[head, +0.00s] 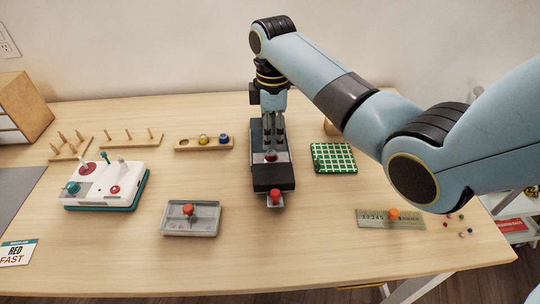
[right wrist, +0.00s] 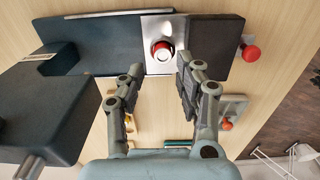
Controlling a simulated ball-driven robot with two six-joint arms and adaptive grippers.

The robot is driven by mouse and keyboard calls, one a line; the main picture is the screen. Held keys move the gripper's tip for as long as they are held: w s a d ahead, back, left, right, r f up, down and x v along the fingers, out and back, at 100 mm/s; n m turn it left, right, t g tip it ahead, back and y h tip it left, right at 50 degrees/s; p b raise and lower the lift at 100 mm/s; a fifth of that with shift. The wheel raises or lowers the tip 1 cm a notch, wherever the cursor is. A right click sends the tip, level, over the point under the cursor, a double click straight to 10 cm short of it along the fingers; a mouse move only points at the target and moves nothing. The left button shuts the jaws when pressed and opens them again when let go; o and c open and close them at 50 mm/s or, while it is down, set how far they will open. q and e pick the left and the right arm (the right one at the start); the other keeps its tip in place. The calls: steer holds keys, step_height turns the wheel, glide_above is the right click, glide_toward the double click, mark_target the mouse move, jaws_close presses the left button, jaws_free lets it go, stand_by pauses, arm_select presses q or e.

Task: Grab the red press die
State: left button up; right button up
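The dark press (head: 273,178) stands upright in the middle of the table. A red round piece with a pale rim, apparently the red press die (right wrist: 162,50), sits on its silver plate; it also shows in the head view (head: 271,156), partly below the fingers. My right gripper (head: 272,138) points down over the press from behind. In the right wrist view its two fingers (right wrist: 160,75) are apart, with the die in line with the gap just beyond the tips; I see no contact. A second red knob (head: 275,195) is at the press's front end. My left gripper is not in view.
A grey tray with an orange knob (head: 190,228) lies front left. A green checked pad (head: 333,158) lies right of the press, and a ruler (head: 375,218) at front right. The front middle is clear.

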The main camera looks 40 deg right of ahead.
mark_target(272, 155)
steer(key=f, duration=0.4)
steer(key=shift+s+a+f, duration=0.1)
steer(key=shift+a+f, duration=0.1)
steer(key=shift+f, duration=0.6)
steer(key=shift+s, duration=0.1)
steer(key=shift+c, duration=1.1)
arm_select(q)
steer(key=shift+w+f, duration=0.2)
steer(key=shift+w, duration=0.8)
arm_select(e)
steer(key=shift+s, duration=0.15)
jaws_close()
